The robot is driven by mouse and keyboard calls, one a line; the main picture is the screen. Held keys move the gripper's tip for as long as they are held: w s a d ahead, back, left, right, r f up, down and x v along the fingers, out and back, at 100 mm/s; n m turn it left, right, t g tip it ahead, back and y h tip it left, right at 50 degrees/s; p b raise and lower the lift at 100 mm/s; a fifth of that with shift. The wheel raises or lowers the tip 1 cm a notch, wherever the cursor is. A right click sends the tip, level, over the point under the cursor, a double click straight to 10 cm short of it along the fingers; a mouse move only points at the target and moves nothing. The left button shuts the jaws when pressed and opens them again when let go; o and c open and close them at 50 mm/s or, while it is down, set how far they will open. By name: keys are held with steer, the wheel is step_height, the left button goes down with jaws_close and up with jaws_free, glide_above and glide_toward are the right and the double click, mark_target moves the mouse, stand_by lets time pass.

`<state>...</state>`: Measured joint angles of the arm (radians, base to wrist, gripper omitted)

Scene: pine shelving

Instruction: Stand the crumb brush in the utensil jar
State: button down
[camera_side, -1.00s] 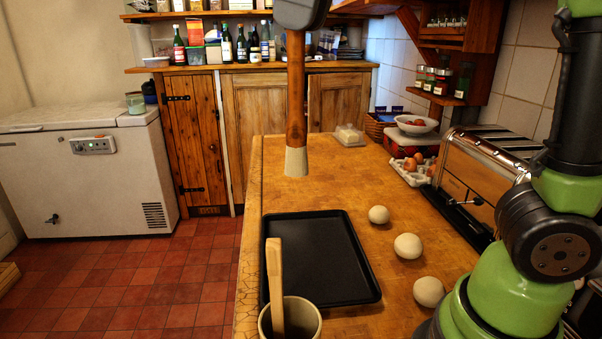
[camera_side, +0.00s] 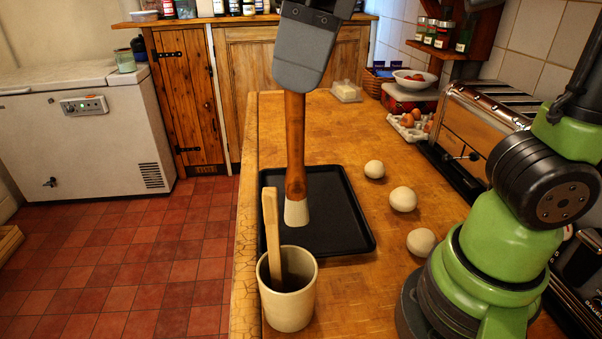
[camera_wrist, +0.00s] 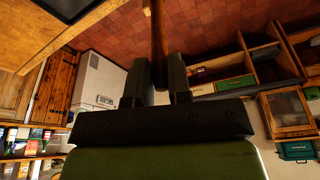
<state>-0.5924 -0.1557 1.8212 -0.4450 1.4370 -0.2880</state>
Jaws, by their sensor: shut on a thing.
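The crumb brush (camera_side: 295,150) has a brown wooden handle and pale bristles at its lower end. It hangs upright, bristles down, from my gripper (camera_side: 298,85), which is shut on its upper end. In the side view the bristle end shows just above and behind the utensil jar (camera_side: 297,305), overlapping the black tray in the picture. The jar is a cream cup at the near end of the counter, with a flat wooden utensil (camera_side: 271,235) leaning in it. In the wrist view the brush handle (camera_wrist: 159,45) runs up from between my gripper's fingers (camera_wrist: 158,85).
A black tray (camera_side: 345,215) lies behind the jar. Several pale round balls (camera_side: 403,199) sit to its right. A toaster (camera_side: 470,130), an egg carton and a bowl stand along the right wall. The counter's left edge drops to the red tiled floor.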

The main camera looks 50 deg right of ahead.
mark_target(303, 195)
step_height(303, 195, down, 14)
steer(key=shift+f, duration=0.1)
stand_by(0.4)
steer(key=shift+f, duration=0.1)
